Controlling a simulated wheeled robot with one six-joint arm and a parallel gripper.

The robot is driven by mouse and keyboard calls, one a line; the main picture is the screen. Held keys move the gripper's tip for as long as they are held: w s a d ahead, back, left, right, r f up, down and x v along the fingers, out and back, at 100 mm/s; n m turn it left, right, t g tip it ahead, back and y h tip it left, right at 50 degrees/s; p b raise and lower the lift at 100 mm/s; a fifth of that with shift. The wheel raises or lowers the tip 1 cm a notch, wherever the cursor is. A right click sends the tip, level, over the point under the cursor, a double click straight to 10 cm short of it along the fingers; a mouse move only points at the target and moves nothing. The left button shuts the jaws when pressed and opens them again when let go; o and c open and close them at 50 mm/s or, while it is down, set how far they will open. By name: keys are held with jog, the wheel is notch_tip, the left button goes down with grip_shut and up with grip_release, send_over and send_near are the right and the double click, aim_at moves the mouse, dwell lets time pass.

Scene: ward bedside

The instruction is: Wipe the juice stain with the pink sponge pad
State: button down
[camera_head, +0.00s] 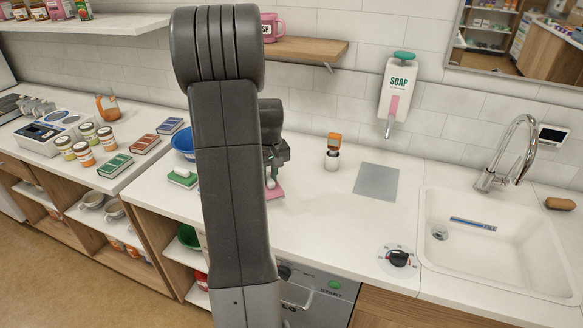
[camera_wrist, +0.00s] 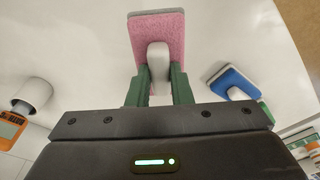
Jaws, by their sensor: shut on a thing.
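The pink sponge pad (camera_wrist: 158,28) has a pale handle and a grey layer along its edge. My gripper (camera_wrist: 159,78) is shut on that handle, one green finger on each side. In the head view the pink pad (camera_head: 275,192) shows low over the white counter, just right of my arm, below my gripper (camera_head: 271,178). I cannot tell whether the pad touches the counter. I cannot make out a juice stain in either view; my arm hides part of the counter.
A blue sponge pad (camera_wrist: 238,82) lies nearby in the wrist view. A green sponge pad (camera_head: 183,178) lies left of my arm. An orange-topped item (camera_head: 333,145), a grey plate (camera_head: 376,182) and the sink (camera_head: 490,255) are to the right. Counter between is clear.

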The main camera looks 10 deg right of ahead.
jog(key=shift+r+p, duration=0.65)
jog(key=shift+r, duration=0.7)
